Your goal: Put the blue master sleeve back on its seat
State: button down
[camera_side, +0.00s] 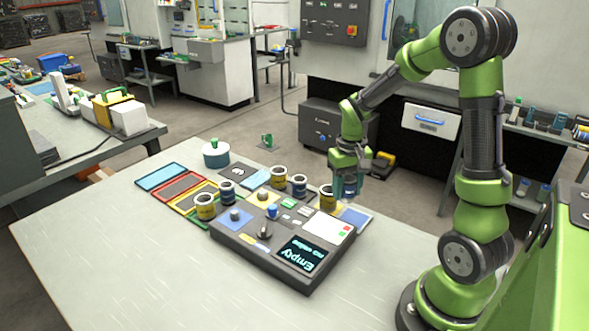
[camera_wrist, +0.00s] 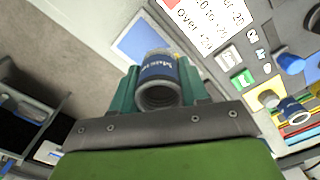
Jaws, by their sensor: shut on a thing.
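My gripper (camera_side: 347,188) is shut on the blue master sleeve, a short hollow cylinder with a white "Master" label. In the wrist view the blue master sleeve (camera_wrist: 158,70) sits between the two teal fingers (camera_wrist: 160,88), its open end facing the camera. In the side view the fingers hide most of it. It appears to be held above the table. A blue square pad (camera_side: 355,217) lies on the table just below the gripper; it also shows beyond the sleeve in the wrist view (camera_wrist: 135,42). Whether this pad is the seat I cannot tell.
A yellow sleeve (camera_side: 327,198) stands close left of my gripper. The grey gauge unit (camera_side: 230,238) has a display (camera_side: 303,256) reading "Empty". Several other blue and yellow sleeves and coloured trays (camera_side: 163,177) stand behind it. The table (camera_side: 110,265) is clear at front left.

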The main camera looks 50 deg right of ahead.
aim_at(353, 219)
jog(key=shift+s+d+f, duration=0.25)
jog(key=shift+d+f, duration=0.15)
jog(key=shift+f, duration=0.75)
jog(key=shift+s+d+f, duration=0.3)
jog(key=shift+d+f, duration=0.15)
jog(key=shift+f, duration=0.7)
jog(key=shift+s+d+f, duration=0.25)
jog(key=shift+d+f, duration=0.15)
jog(key=shift+f, duration=0.75)
jog(key=shift+f, duration=0.2)
jog(key=shift+c, duration=0.8)
grip_release()
notch_tip(353, 219, up, 9)
jog(key=shift+m, duration=0.3)
